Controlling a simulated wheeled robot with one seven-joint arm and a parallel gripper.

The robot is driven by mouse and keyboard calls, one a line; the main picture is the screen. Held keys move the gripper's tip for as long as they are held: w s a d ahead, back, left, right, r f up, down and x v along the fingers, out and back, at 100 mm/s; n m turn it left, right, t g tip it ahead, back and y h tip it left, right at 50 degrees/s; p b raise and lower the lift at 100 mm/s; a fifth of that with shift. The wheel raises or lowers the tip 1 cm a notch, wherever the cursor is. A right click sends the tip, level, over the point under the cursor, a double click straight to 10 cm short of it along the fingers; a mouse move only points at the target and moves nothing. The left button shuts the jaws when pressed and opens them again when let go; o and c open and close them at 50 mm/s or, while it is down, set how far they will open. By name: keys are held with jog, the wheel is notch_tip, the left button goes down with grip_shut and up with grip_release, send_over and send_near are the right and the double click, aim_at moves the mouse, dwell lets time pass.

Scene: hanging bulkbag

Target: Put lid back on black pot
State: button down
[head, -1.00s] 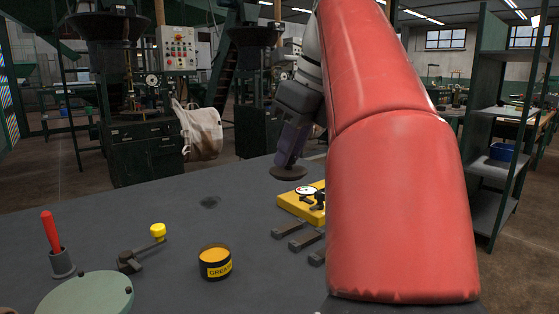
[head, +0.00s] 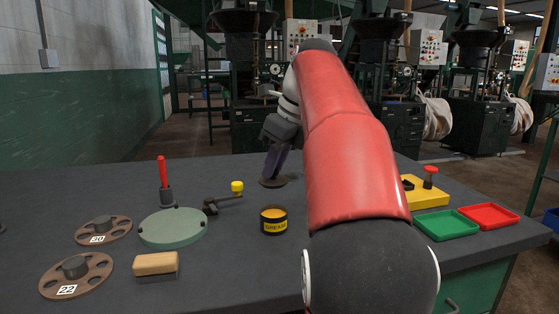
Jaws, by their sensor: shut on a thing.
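The black pot (head: 274,221) with a yellow "GREASE" label stands upright and open on the dark bench, with orange-yellow grease inside. My gripper (head: 276,168) is shut on a dark round lid (head: 273,183), which shows as a flat disc below the fingers. In the picture the lid is just above the pot's rim and apart from it, on the pot's far side. I cannot tell exactly how high it is above the bench. The fingertips are partly hidden, and my red arm covers the bench right of the pot.
Left of the pot are a crank with a yellow knob (head: 237,187), a green disc (head: 172,228), a red-handled tool in a holder (head: 164,183), a wooden block (head: 156,263) and two brown plates (head: 76,275). At right are a yellow fixture (head: 427,194), a green tray (head: 447,225) and a red tray (head: 488,216).

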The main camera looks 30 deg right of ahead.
aim_at(279, 181)
jog(key=shift+f+b, duration=2.6)
jog(key=shift+f, duration=0.3)
jog(key=shift+r+p, duration=0.1)
jog(key=shift+p, duration=0.55)
jog(key=shift+f+p, duration=0.25)
jog(key=shift+p, duration=0.25)
dwell(0.6)
jog(key=c, duration=0.7)
grip_release()
